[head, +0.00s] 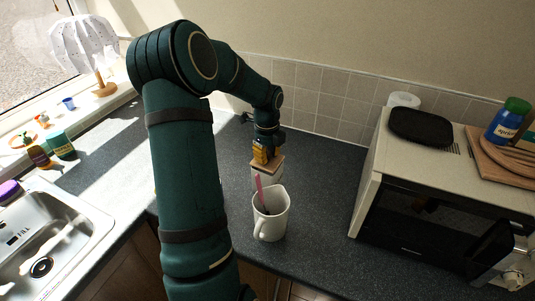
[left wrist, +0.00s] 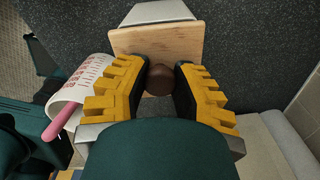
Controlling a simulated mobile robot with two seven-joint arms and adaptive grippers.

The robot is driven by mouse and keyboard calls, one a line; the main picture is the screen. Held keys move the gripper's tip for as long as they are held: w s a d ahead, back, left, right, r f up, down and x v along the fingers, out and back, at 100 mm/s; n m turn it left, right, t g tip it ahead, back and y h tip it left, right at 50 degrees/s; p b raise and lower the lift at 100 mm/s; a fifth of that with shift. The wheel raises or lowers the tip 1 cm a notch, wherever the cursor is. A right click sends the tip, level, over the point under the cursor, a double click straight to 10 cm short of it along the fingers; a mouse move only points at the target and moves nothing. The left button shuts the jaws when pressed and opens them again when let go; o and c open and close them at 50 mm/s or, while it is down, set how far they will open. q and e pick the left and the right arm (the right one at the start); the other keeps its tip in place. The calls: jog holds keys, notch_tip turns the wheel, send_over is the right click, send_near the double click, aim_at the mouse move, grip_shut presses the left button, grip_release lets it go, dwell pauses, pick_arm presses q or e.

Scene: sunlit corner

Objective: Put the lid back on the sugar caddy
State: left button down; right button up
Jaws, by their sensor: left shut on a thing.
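The lid is a square of light wood with a round brown knob (left wrist: 160,79). In the left wrist view the lid (left wrist: 157,42) lies across the fingertips. My left gripper (head: 262,153) is shut on the knob; it also shows in the left wrist view (left wrist: 158,85), with a yellow finger on each side. In the head view the lid (head: 268,169) is right over the pale sugar caddy (head: 258,181), which is partly hidden behind the mug. A pale part of the caddy (left wrist: 158,12) sticks out past the lid's far edge. I cannot tell whether lid and caddy touch. My right gripper is out of view.
A white mug (head: 270,222) with a pink-handled utensil (head: 260,190) stands close in front of the caddy. A toaster oven (head: 410,195) is at the right, a sink (head: 50,235) at the left. The counter between mug and oven is clear.

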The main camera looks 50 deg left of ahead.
pick_arm(q)
jog(key=shift+f, duration=0.45)
dwell(1.5)
jog(key=shift+c, duration=0.9)
grip_release()
jog(key=shift+r+p, duration=2.2)
jog(key=shift+r, duration=0.1)
jog(key=shift+r+p, duration=0.7)
jog(key=shift+r, duration=0.55)
grip_shut()
